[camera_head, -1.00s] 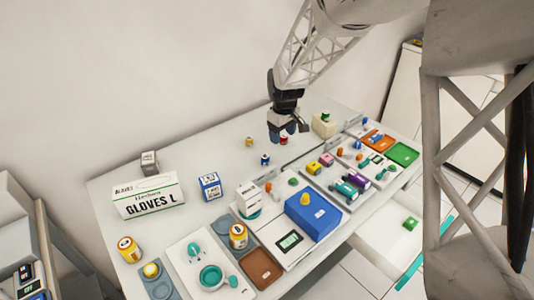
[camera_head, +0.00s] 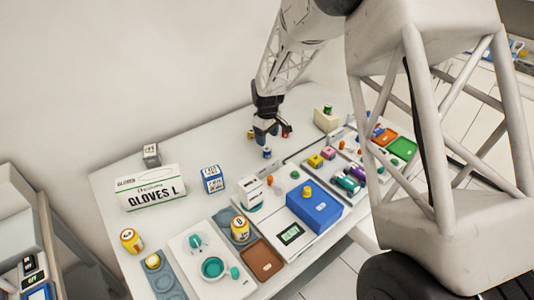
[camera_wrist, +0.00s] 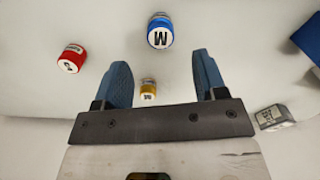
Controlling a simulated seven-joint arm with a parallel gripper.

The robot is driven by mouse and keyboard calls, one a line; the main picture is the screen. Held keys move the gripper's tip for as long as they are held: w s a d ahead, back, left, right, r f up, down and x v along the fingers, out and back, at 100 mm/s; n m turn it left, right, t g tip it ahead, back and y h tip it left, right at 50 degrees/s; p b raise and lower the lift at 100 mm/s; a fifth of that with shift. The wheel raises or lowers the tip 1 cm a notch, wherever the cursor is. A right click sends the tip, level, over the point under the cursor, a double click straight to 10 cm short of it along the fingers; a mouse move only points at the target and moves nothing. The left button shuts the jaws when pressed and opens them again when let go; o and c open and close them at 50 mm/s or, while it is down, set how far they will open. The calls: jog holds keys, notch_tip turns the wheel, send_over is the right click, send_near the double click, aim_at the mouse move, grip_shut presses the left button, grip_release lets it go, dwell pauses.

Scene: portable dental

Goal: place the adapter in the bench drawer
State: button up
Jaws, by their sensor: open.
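My gripper (camera_head: 266,132) is open and points down over the back of the bench; its two blue fingers also show in the wrist view (camera_wrist: 162,75). A small blue-sided jar marked M (camera_wrist: 160,32) lies just beyond the fingertips; in the head view it is below the gripper (camera_head: 267,153). A red jar (camera_wrist: 71,56) is left of the fingers, and a yellow jar (camera_wrist: 148,92) shows in the gap between them. Nothing is held. I cannot tell which thing is the adapter.
A glove box (camera_head: 150,188), a blue-white carton (camera_head: 212,180) and a blue box (camera_head: 314,209) stand on the bench (camera_head: 115,180). Trays with several small items fill its front and right. A cream block (camera_head: 326,120) is right of my gripper.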

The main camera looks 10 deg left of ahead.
aim_at(267, 149)
jog(key=shift+f, duration=1.15)
jog(key=shift+f, duration=2.6)
jog(key=c, duration=1.1)
jog(key=shift+a+r, duration=0.1)
jog(key=shift+r, duration=4.95)
